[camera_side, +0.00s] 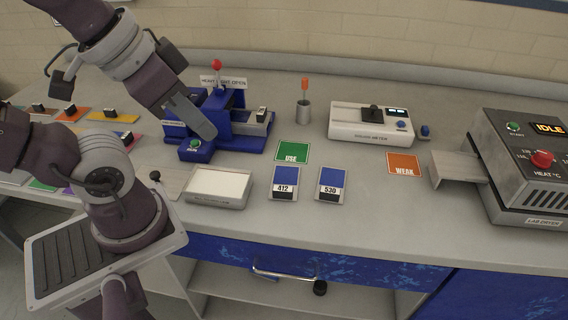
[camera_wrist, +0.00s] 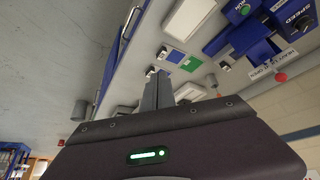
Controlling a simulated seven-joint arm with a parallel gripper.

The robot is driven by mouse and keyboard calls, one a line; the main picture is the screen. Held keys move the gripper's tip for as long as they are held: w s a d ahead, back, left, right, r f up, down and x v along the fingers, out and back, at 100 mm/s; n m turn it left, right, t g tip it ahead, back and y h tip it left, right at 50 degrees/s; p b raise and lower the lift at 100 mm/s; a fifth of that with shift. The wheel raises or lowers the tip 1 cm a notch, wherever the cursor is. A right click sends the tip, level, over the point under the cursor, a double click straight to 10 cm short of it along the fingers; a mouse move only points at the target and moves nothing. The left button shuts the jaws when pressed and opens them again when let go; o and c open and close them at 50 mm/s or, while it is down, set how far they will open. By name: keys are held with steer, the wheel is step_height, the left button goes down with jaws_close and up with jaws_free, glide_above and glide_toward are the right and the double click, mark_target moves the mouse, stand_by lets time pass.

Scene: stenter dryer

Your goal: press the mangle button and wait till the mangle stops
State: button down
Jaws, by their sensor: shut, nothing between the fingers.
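The blue mangle (camera_side: 248,143) stands at the back left of the bench, with a red-balled lever (camera_side: 217,65) and a sign above it. Its green button (camera_side: 195,144) sits on a small blue box at its front left. In the wrist view the green button (camera_wrist: 243,7) is near the top right edge. My gripper (camera_side: 209,135) is shut and empty. In the side view its tips overlap the mangle just right of and slightly above the button; I cannot tell their height. In the wrist view my gripper (camera_wrist: 158,76) appears well apart from the button.
A white tray (camera_side: 217,187) lies in front of the mangle. Blue cards 412 (camera_side: 285,183) and 530 (camera_side: 331,185), a green USE card (camera_side: 293,151) and an orange WEAK card (camera_side: 404,163) lie rightward. A colour meter (camera_side: 371,124) and the lab dryer (camera_side: 525,170), reading IDLE, stand farther right.

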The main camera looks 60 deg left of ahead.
steer(key=n+g+y, duration=0.1)
steer(key=n+g, duration=0.5)
steer(key=n, duration=0.3)
glide_above(195, 141)
steer(key=d, duration=0.1)
step_height(195, 141, down, 4)
steer(key=shift+w+d, duration=0.15)
steer(key=shift+d, duration=0.05)
steer(key=shift+f, duration=0.15)
steer(key=f, duration=0.9)
steer(key=a+f, duration=0.1)
steer(key=f, duration=0.3)
steer(key=shift+f, duration=0.4)
